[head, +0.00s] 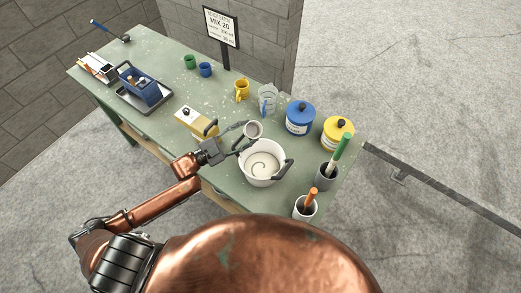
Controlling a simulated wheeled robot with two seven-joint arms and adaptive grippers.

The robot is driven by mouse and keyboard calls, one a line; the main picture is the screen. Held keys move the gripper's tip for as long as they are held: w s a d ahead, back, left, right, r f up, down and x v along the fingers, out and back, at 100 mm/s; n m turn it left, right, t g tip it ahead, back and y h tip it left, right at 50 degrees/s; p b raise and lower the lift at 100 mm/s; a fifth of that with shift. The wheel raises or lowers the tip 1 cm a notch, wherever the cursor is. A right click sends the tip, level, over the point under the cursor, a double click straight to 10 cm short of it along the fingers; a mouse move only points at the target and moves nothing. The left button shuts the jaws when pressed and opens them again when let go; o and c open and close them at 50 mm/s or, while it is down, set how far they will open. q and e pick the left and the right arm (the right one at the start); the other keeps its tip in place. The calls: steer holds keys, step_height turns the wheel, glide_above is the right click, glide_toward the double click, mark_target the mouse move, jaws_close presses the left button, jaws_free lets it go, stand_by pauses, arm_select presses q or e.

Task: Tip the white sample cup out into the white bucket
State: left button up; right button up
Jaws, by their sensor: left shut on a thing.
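The white sample cup (254,130) is up in the air at the back left rim of the white bucket (262,181). It looks tilted, with its mouth turned toward the camera; I cannot make out what is in it. My left gripper (238,143) is shut on the cup from the left. The bucket stands on the green table (163,136) near its front edge. It has dark grips on its rim and pale contents with a swirl mark inside. My right gripper is out of the picture.
Blue tin (299,119) and yellow tin (338,135) stand right of the bucket. A clear jug (267,100) and a yellow mug (242,90) stand behind. A yellow-and-white box (194,121) is left.

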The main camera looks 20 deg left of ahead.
arm_select(q)
steer(key=w+r+n+p, duration=0.1)
steer(key=a+r+n+p, duration=0.1)
steer(key=p, duration=0.1)
steer(key=shift+w+a+n, duration=0.2)
steer(key=shift+w+n, duration=0.1)
steer(key=shift+w, duration=0.1)
steer(key=shift+w+a+r+n+p, duration=0.1)
steer(key=shift+w+a+n+p, duration=0.1)
steer(key=shift+w+n+p, duration=0.15)
steer(key=shift+w+a+f+n+y+p, duration=0.25)
steer(key=shift+w+a+f+n, duration=0.2)
steer(key=shift+n, duration=0.55)
steer(key=shift+w+a+f+n+y+p, duration=0.1)
steer(key=shift+w+a+f+n+y, duration=0.3)
steer(key=shift+n, duration=0.55)
steer(key=shift+w, duration=0.1)
steer(key=shift+h, duration=0.25)
